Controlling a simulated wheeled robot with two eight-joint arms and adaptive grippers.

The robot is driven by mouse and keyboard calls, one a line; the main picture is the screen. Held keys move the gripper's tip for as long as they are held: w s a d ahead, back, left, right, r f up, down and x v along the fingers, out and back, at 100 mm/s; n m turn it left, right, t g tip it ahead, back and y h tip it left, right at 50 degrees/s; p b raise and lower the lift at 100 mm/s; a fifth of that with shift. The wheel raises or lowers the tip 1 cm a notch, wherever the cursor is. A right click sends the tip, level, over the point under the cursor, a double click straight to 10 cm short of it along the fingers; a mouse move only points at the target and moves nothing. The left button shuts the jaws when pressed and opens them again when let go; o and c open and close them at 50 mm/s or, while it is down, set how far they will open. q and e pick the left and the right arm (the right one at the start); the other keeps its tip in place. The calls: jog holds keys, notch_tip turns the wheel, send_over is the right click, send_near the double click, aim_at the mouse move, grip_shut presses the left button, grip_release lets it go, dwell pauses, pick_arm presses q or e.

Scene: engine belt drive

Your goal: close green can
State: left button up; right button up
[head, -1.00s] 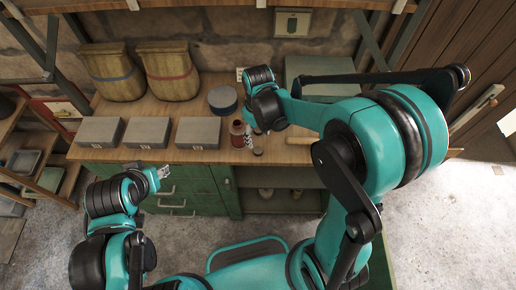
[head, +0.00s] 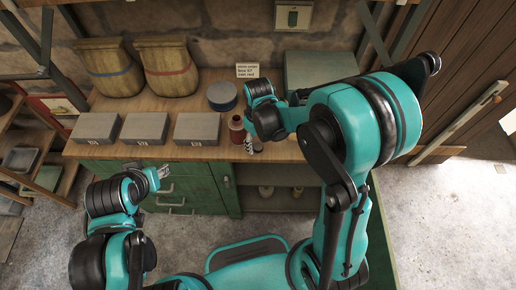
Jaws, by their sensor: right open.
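I cannot make out a green can in the head view. A dark red can (head: 236,128) stands upright on the bench, just left of my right gripper (head: 249,145). My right gripper is open, pointing down near the bench's front edge. A small dark object (head: 258,146) is beside its fingers, partly hidden; I cannot tell whether they touch. My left gripper (head: 163,171) is low at the left, in front of the green drawers and away from the cans; its jaws are too small to read.
A round blue-grey tin (head: 222,95), three grey boxes (head: 145,128) and two sacks (head: 172,67) stand on the wooden bench (head: 190,105). A small sign (head: 247,71) reading "can red" stands behind. A grey-green case (head: 322,70) is at the back right, partly behind my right arm.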

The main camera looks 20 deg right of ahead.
jog(key=shift+f, duration=0.75)
jog(key=c, duration=0.8)
jog(key=shift+c, duration=0.2)
jog(key=shift+r, duration=0.1)
